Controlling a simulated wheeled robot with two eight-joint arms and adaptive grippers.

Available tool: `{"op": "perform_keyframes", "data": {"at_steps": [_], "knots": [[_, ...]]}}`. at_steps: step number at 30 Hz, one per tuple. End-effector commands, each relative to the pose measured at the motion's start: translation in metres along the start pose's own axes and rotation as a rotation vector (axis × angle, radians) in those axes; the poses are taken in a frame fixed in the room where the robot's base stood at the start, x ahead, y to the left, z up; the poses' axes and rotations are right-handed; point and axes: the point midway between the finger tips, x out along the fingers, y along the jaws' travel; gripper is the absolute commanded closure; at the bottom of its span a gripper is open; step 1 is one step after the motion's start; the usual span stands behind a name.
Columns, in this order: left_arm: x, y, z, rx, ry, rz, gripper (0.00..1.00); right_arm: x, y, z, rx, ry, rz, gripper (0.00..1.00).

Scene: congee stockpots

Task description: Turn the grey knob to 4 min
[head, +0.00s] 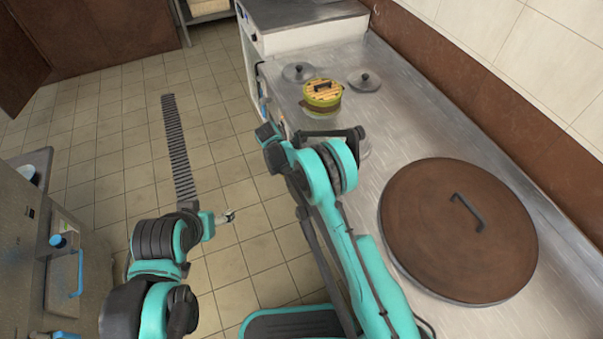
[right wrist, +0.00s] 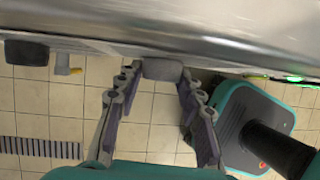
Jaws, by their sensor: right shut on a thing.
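In the right wrist view, a grey knob (right wrist: 162,70) sits on the front side of the steel counter, under its edge. My right gripper (right wrist: 161,74) has one finger on each side of the knob and is shut on it. Any dial marks around the knob are not visible. In the head view the right gripper's fingers and the knob are hidden behind my arm and the counter edge. My left gripper (head: 229,215) is over the floor at left, away from the counter; its fingers are too small to read.
On the steel counter (head: 375,140) are a big brown lid (head: 458,230), a green and yellow steamer-like pot (head: 322,93) and two small grey lids (head: 365,81) (head: 298,72). A black box (right wrist: 27,52) and a yellow-tipped fitting (right wrist: 68,65) show left of the knob. Tiled floor is open.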

Motion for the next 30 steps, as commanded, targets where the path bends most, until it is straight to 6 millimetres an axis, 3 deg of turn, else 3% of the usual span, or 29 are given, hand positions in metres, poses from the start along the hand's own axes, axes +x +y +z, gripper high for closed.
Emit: {"op": "perform_keyframes", "data": {"at_steps": [12,29,30], "knots": [[0.0001,0.0000,0.0001,0.000,0.000,0.000,0.29,0.0007,0.0034,-0.0005,-0.081,-0.014,-0.185,0.91],[0.0001,0.0000,0.0001,0.000,0.000,0.000,0.29,0.0008,0.0035,-0.0004,-0.093,-0.016,-0.212,0.91],[0.0001,0.0000,0.0001,0.000,0.000,0.000,0.29,0.0008,0.0034,-0.0004,-0.093,-0.016,-0.212,0.52]]}}
